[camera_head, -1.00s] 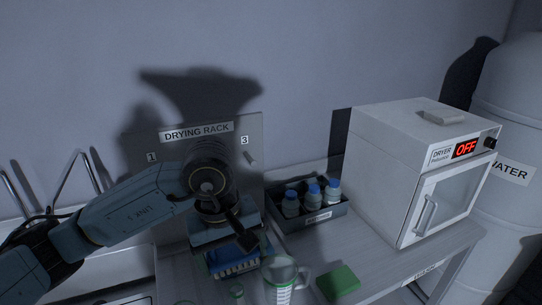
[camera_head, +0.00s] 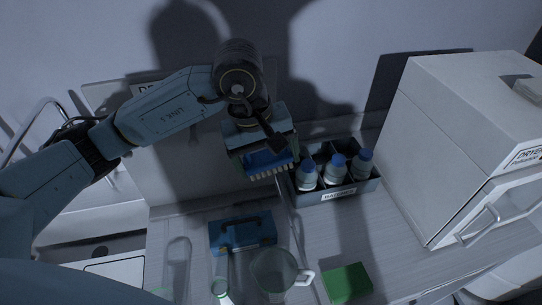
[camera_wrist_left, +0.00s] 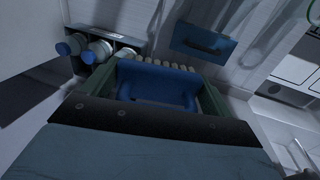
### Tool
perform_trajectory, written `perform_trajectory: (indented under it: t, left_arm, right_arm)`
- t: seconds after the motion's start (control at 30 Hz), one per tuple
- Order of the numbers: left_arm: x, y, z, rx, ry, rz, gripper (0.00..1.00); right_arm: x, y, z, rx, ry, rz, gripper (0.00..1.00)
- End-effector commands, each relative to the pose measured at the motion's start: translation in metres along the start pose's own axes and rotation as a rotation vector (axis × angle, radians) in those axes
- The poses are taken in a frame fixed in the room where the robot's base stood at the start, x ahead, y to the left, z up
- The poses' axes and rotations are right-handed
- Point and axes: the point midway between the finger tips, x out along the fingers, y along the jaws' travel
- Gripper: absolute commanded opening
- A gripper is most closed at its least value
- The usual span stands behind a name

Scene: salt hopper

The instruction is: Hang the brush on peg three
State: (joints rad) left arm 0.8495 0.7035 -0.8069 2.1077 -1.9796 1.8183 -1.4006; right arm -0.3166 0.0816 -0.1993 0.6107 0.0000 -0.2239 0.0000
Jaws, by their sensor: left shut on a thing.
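The brush (camera_head: 266,163) has a blue body and a row of pale bristles pointing down. My left gripper (camera_head: 262,156) is shut on it and holds it above the table, in front of the drying rack (camera_head: 180,172). In the left wrist view the blue brush (camera_wrist_left: 158,82) sits between two green fingers, with bristle tips along its far edge. The rack is a grey upright panel; my arm covers most of its label. Peg three and its number are hidden behind my arm and gripper. My right gripper is not in view.
A dark tray of blue-capped bottles (camera_head: 338,194) stands right of the gripper, with a white dryer (camera_head: 440,120) beyond. A blue block with a dark handle (camera_head: 242,232) lies below the brush. A clear jug (camera_head: 275,272) and a green block (camera_head: 347,283) are at the front.

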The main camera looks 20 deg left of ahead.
Motion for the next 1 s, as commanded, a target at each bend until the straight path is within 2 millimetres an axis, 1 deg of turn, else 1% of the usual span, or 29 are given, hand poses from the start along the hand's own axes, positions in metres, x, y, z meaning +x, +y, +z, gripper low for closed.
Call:
perform_trajectory:
  t: [0.13, 0.3, 0.37, 0.57, 0.83, 1.0]
  left_arm:
    - [0.001, -0.001, -0.01, -0.002, 0.0, -0.001, 0.59]
    - [0.001, -0.001, -0.02, -0.003, 0.0, -0.001, 0.59]
    - [0.002, -0.001, -0.023, -0.002, 0.0, -0.001, 0.59]
    - [0.003, -0.001, -0.035, -0.002, 0.0, 0.0, 0.59]
    - [0.004, -0.001, -0.052, -0.001, 0.001, 0.0, 0.59]
    - [0.005, -0.001, -0.062, -0.001, 0.001, 0.0, 0.59]
  right_arm:
    - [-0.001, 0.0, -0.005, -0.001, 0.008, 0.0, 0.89]
    - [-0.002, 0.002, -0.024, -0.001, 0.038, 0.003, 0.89]
    - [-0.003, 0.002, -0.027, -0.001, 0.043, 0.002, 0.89]
    - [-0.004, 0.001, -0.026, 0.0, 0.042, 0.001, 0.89]
    - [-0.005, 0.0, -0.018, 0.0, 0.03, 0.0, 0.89]
    - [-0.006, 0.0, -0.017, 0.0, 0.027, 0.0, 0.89]
